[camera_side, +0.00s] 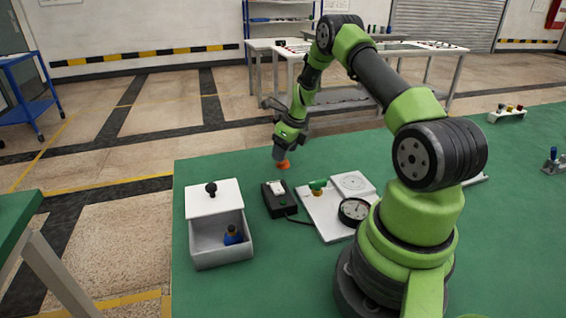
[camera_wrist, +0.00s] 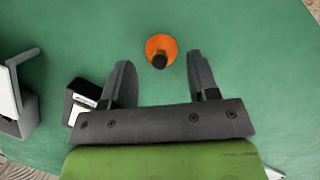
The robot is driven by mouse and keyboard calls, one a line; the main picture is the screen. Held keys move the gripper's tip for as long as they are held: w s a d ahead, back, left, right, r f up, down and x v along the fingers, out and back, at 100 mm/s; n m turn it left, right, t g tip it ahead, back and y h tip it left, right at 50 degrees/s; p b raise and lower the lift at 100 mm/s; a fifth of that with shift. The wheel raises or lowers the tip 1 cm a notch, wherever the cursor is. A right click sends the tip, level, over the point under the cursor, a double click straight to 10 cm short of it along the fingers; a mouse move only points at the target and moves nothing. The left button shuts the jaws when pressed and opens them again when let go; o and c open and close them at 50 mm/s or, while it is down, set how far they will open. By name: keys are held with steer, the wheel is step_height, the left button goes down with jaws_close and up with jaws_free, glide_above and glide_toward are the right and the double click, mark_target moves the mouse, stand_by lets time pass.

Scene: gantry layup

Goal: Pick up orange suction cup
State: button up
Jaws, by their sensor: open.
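The orange suction cup (camera_wrist: 161,46) shows in the wrist view at the upper middle, with a dark stub on top. It lies just beyond the fingertips and between their lines. In the side view the orange suction cup (camera_side: 283,165) shows right below the end of my gripper (camera_side: 279,153), near the table's far edge. My gripper, also in the wrist view (camera_wrist: 160,72), is open with nothing between its two dark fingers. I cannot tell the exact height of the fingers above the cup.

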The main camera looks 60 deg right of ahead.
steer(key=shift+x, duration=1.2)
steer(key=c, duration=0.9)
steer(key=shift+r, duration=0.1)
